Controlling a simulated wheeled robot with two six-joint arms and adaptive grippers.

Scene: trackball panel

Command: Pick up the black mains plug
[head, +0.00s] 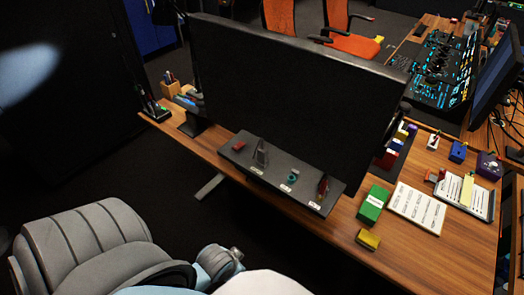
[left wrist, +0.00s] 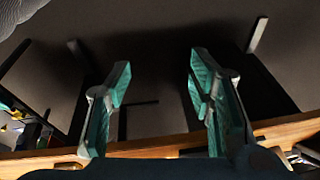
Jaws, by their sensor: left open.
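I cannot make out the black mains plug for certain in either view. A dark grey tray (head: 240,163) at the desk's near edge holds a small red item (head: 239,146), an upright grey piece (head: 261,154), a teal round item (head: 292,177) and a dark red and black item (head: 322,188). They are too small to name surely. My left gripper (left wrist: 158,72) shows its two teal fingers spread wide with nothing between them. Dark floor lies behind the fingers in the left wrist view. The left gripper is not visible in the head view, and my right gripper is in neither view.
A large black monitor (head: 290,85) stands behind the tray. The wooden desk (head: 400,245) carries a green box (head: 373,205), a yellow block (head: 368,240) and a white sheet (head: 417,208) on the right. The desk edge (left wrist: 290,130) crosses the lower left wrist view.

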